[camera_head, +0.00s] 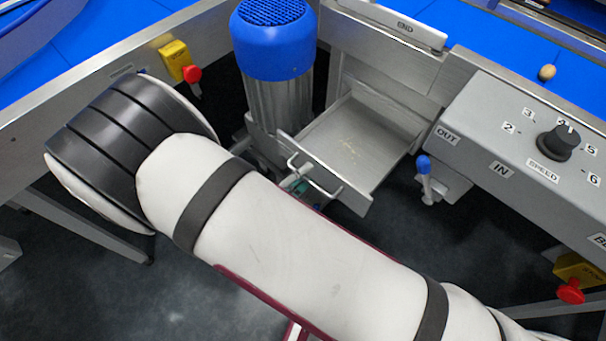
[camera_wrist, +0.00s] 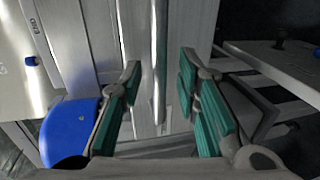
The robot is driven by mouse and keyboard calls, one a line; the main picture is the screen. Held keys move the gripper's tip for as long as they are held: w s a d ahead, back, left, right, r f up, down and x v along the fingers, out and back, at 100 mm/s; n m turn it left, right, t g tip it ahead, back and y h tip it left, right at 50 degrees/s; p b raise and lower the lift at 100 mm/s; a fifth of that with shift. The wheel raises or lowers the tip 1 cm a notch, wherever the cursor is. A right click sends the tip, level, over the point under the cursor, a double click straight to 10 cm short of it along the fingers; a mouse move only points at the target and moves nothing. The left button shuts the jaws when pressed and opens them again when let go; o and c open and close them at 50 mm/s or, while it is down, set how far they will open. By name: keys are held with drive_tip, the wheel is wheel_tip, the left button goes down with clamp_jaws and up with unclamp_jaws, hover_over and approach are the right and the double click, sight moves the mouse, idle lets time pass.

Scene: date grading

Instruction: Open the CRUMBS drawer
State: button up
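A grey metal drawer (camera_head: 362,138) stands pulled out below the conveyor frame in the head view, with pale crumbs on its floor. No CRUMBS label is readable. Its bar handle (camera_head: 330,188) is on the front panel, partly hidden by my arm. My gripper is mostly hidden there; a bit of teal pad (camera_head: 298,186) shows close to the handle. In the wrist view my gripper (camera_wrist: 160,72) has its teal-padded fingers apart. The upright handle bar (camera_wrist: 160,45) runs between them, with gaps on both sides.
A blue-capped motor (camera_head: 272,40) stands left of the drawer. A control box with a speed knob (camera_head: 558,143) and a blue-tipped lever (camera_head: 424,168) are to the right. Red stop buttons (camera_head: 192,74) sit on the frames. Dark floor is clear below.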

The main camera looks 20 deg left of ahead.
drive_tip(key=v, duration=1.1)
drive_tip(key=shift+s, duration=0.3)
drive_tip(key=shift+a, duration=0.1)
